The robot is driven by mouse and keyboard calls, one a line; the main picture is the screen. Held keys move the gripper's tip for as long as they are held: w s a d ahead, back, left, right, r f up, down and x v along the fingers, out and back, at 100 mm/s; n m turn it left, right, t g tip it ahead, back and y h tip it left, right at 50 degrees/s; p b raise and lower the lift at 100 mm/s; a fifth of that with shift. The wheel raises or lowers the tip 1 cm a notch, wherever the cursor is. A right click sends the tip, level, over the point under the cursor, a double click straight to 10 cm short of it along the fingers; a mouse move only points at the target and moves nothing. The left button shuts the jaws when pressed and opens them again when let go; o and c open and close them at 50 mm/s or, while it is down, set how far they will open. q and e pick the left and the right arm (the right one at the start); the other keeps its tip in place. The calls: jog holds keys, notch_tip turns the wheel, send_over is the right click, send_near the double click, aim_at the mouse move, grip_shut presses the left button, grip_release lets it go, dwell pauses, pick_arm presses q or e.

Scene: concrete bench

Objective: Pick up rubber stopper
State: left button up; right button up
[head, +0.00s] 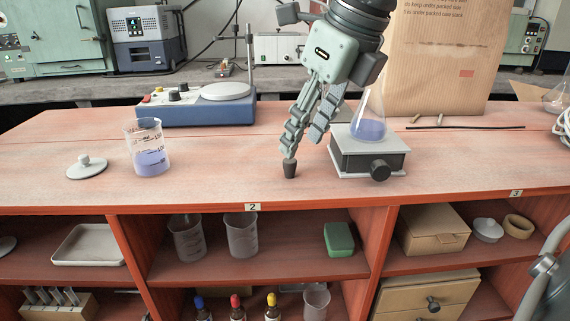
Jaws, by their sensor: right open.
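The rubber stopper (290,168) is a small, dark, tapered piece standing on the wooden bench top (235,180), left of the hot plate. My right gripper (302,145) reaches down from the top, its two fingers apart and nothing between them. Its left fingertip shows right at the stopper's top and hides part of it; I cannot tell whether they touch. The other fingertip is to the right, close to the hot plate's left side. My left gripper is not in view.
A beaker of blue liquid (150,161) and a grey lid (87,168) stand left. A blue stirrer (192,109) and a paper bag (443,60) are behind.

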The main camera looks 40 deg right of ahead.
aim_at(292, 160)
jog(key=x, duration=0.5)
jog(key=shift+a, duration=0.25)
jog(key=c, duration=0.8)
